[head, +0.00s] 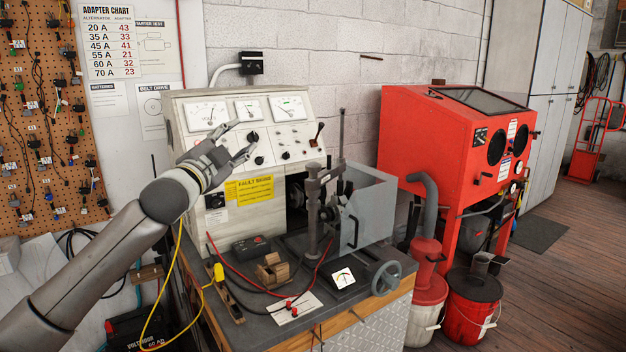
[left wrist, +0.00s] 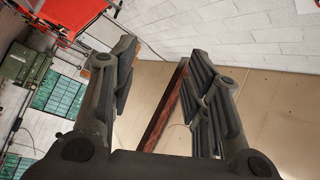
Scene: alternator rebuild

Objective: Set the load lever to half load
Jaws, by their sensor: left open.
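My right gripper is not in view.
A vertical clamp post (head: 314,215) and a grey metal guard (head: 370,208) stand on the bench right of the panel. Red and black leads, a small gauge (head: 343,277) and a handwheel (head: 385,278) are in front. A red cabinet (head: 428,135) stands to the right.

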